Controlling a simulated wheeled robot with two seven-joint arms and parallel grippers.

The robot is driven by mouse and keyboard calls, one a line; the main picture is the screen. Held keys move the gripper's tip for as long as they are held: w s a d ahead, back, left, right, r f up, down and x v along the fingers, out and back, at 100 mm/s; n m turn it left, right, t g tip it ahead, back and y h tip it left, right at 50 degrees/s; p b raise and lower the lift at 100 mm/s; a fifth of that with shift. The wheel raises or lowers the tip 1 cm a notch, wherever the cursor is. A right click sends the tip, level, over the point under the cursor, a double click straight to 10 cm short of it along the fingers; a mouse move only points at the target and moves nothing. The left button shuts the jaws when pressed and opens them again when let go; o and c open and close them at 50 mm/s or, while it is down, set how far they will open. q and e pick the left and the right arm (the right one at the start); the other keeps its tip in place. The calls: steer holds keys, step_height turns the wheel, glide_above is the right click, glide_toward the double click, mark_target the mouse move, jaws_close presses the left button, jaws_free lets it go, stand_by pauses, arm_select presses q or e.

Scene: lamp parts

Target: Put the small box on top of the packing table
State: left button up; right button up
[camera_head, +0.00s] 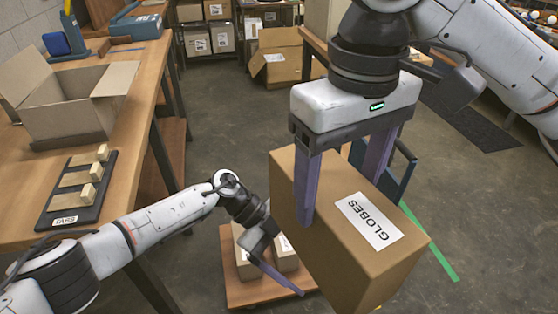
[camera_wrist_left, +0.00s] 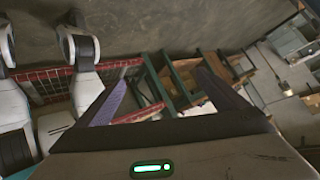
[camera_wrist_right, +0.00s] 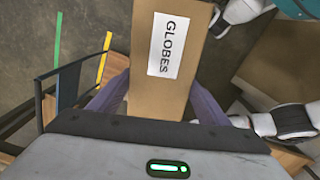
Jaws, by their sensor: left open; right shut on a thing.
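My right gripper (camera_head: 345,180) is shut on a brown cardboard box (camera_head: 310,245) labelled GLOBES, with one finger on each side of it. The box is in the air, tilted, at the middle right of the head view. It also shows between the fingers in the right wrist view (camera_wrist_right: 187,70). My left gripper (camera_head: 275,262) is open and empty, low, left of the held box and over a small wooden platform. The wooden packing table (camera_head: 128,160) runs along the left side of the head view.
An open carton (camera_head: 70,115) and a black tray labelled TABS (camera_head: 75,190) with wooden blocks stand on the table. A bare strip lies along its right edge. Small boxes (camera_head: 243,262) sit on the low wooden platform (camera_head: 250,294). Another open carton (camera_head: 285,65) is on the floor behind.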

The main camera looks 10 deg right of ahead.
steer(key=shift+r, duration=0.1)
arm_select(q)
steer(key=w+a+r+y, duration=0.4)
steer(key=w+a, duration=0.1)
steer(key=a, duration=0.1)
step_height(320, 180, up, 17)
steer(key=w+m+t+y, duration=0.1)
steer(key=w+m+y, duration=0.1)
steer(key=y, duration=0.2)
steer(key=s+d, duration=0.1)
steer(key=s, duration=0.2)
steer(key=s+d, duration=0.2)
steer(key=s, duration=0.2)
steer(key=s+d, duration=0.2)
steer(key=s, duration=0.1)
steer(key=shift+s+r, duration=0.4)
steer(key=shift+s+d+f, duration=0.1)
steer(key=shift+s+f, duration=0.05)
steer(key=shift+s, duration=0.2)
steer(key=shift+s+d+f, duration=0.1)
steer(key=shift+f, duration=0.35)
